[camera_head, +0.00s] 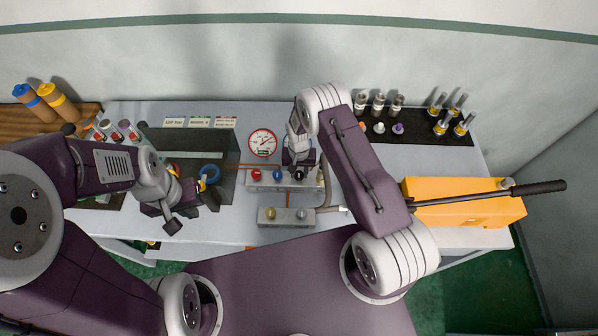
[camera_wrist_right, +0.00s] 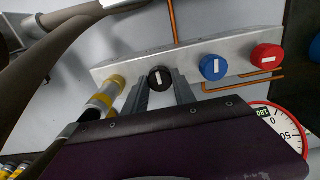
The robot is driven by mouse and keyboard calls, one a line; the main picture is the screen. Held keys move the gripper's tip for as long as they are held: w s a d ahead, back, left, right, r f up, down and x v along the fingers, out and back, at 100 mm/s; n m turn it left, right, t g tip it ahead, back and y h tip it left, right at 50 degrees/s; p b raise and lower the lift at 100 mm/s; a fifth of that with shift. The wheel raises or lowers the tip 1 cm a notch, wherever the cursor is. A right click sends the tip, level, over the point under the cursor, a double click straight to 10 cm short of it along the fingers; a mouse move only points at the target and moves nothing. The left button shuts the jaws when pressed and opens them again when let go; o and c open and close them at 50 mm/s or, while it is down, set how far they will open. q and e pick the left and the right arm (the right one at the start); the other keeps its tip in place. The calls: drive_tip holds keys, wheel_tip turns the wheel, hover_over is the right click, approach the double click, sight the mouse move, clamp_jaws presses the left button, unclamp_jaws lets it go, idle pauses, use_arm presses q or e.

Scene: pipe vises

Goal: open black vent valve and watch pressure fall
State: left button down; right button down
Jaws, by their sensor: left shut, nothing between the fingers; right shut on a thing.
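The black valve knob (camera_head: 299,177) sits at the right of a row on a grey manifold block (camera_head: 276,186). It also shows in the right wrist view (camera_wrist_right: 160,79), between my right gripper's two fingers. My right gripper (camera_wrist_right: 160,90) is shut on this knob, reaching over the block from above. A round pressure gauge (camera_head: 262,142) is on the panel behind the block; its dial is partly cut off in the right wrist view (camera_wrist_right: 283,125). I cannot read its value surely. My left gripper (camera_head: 188,208) is shut and empty, left of the block near a dark bin.
A red knob (camera_head: 256,174) and a blue knob (camera_head: 278,174) share the block. A second grey block (camera_head: 287,217) lies in front. A dark bin (camera_head: 226,150) holds rings at left. An orange pump (camera_head: 465,205) with a long black handle stands right.

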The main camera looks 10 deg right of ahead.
drive_tip(key=n+b, duration=0.2)
drive_tip(key=shift+f+n+b, duration=0.2)
drive_tip(key=shift+n+b, duration=0.1)
drive_tip(key=shift+n, duration=0.1)
drive_tip(key=n+b, duration=0.3)
drive_tip(key=n, duration=0.1)
drive_tip(key=n+b, duration=0.2)
drive_tip(key=n, duration=0.2)
drive_tip(key=shift+r+n, duration=0.1)
drive_tip(key=shift+n, duration=0.3)
drive_tip(key=shift+r+n+b, duration=0.1)
drive_tip(key=shift+n+b, duration=0.7)
drive_tip(key=shift+n, duration=1.3)
drive_tip(key=shift+w, duration=0.1)
drive_tip(key=c, duration=1)
unclamp_jaws()
